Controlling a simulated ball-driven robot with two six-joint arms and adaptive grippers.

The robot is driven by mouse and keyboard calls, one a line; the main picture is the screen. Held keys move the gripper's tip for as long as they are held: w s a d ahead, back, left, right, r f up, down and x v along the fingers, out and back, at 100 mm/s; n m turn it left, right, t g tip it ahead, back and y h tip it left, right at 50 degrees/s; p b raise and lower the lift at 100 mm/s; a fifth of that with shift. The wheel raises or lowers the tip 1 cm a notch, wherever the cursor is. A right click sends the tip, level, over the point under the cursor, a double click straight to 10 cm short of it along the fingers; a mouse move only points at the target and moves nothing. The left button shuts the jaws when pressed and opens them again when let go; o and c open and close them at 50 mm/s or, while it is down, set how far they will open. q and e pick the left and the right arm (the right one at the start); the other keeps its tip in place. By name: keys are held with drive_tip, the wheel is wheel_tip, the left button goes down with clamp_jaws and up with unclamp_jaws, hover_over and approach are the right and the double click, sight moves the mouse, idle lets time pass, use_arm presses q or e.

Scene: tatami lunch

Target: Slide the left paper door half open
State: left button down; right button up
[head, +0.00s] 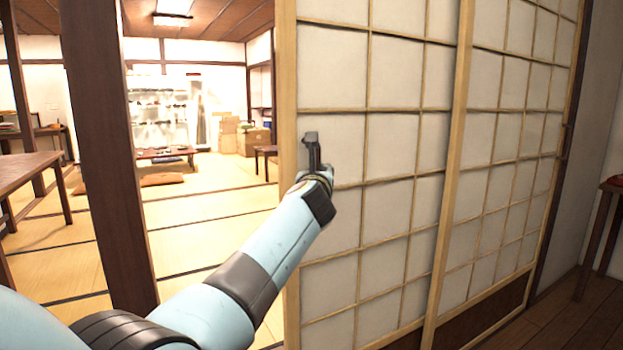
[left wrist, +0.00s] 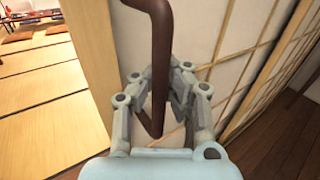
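The left paper door (head: 332,65) has a pale wooden grid with white panes. Its left edge stands well to the right of the dark post, with an open gap between. My left gripper (head: 312,152) is at the door near this left edge. In the left wrist view, a dark brown upright handle (left wrist: 160,60) stands out from the door. My left gripper (left wrist: 160,92) has its fingers on both sides of the handle and looks shut on it. The lower handle end shows between the fingers. My right gripper is in neither view.
A dark wooden post (head: 105,130) stands left of the gap. Beyond is a tatami room with low tables (head: 166,153) and boxes. Another paper door panel (head: 505,130) is to the right. A dark wooden floor (head: 570,318) and a small table stand at far right.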

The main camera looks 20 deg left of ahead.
use_arm(q)
drive_tip(key=shift+d+f, duration=0.3)
drive_tip(key=shift+f, duration=0.1)
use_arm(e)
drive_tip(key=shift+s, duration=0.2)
use_arm(q)
drive_tip(key=c, duration=2)
unclamp_jaws()
drive_tip(key=o, duration=0.4)
drive_tip(key=shift+s+d+r, duration=0.1)
drive_tip(key=shift+d+r, duration=0.05)
drive_tip(key=o, duration=0.3)
drive_tip(key=shift+r, duration=0.1)
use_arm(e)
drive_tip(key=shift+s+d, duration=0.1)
use_arm(q)
drive_tip(key=shift+a, duration=0.2)
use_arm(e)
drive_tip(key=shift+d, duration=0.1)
